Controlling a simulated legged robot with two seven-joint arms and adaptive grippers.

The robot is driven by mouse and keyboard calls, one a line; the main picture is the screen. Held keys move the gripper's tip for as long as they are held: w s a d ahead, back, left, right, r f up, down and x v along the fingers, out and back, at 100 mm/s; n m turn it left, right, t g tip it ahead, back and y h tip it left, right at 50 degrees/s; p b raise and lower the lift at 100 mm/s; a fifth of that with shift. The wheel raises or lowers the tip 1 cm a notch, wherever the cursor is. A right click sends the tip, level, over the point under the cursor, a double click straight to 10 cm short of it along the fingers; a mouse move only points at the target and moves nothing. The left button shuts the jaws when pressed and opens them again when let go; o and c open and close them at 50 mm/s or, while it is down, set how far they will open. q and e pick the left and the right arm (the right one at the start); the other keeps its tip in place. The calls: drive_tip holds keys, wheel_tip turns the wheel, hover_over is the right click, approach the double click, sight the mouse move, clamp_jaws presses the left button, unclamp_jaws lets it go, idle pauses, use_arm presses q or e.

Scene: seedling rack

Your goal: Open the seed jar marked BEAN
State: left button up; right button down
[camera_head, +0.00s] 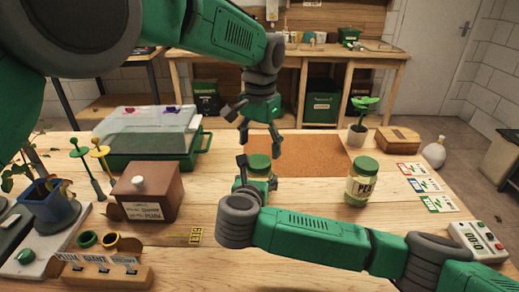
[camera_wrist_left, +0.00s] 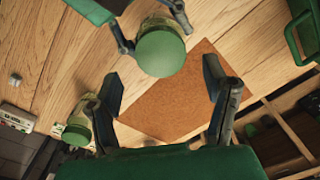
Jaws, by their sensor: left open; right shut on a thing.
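A glass jar with a green lid (camera_head: 259,162) stands near the middle of the bench; its label is hidden. My right gripper (camera_head: 256,178) is shut on the jar's body from the near side. My left gripper (camera_head: 260,138) is open, pointing down just above the lid, and nothing is between its fingers. In the left wrist view the lid (camera_wrist_left: 161,52) is on the jar, beyond the open left fingertips (camera_wrist_left: 162,82). A second green-lidded jar (camera_head: 363,183), marked PEA, stands to the right, apart from both grippers.
A brown mat (camera_head: 312,157) lies behind the held jar. A wooden box (camera_head: 148,193) and a clear-lidded green case (camera_head: 150,135) stand to the left. Seed packets (camera_head: 428,186) lie at the right. A potted seedling (camera_head: 358,130) stands behind the PEA jar.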

sight(259, 160)
use_arm(q)
drive_tip(key=m, duration=0.2)
drive_tip(key=r+m, duration=0.1)
drive_tip(key=m, duration=0.1)
drive_tip(key=shift+s+d+m, duration=0.1)
drive_tip(key=shift+m, duration=0.3)
drive_tip(key=m, duration=0.1)
drive_tip(key=r+m, duration=0.1)
drive_tip(key=m, duration=0.3)
drive_tip(key=shift+r, duration=0.4)
drive_tip(key=shift+m, duration=0.6)
drive_tip(key=f, duration=0.7)
drive_tip(key=shift+w+a+f, duration=0.2)
drive_tip(key=shift+w+f, duration=0.05)
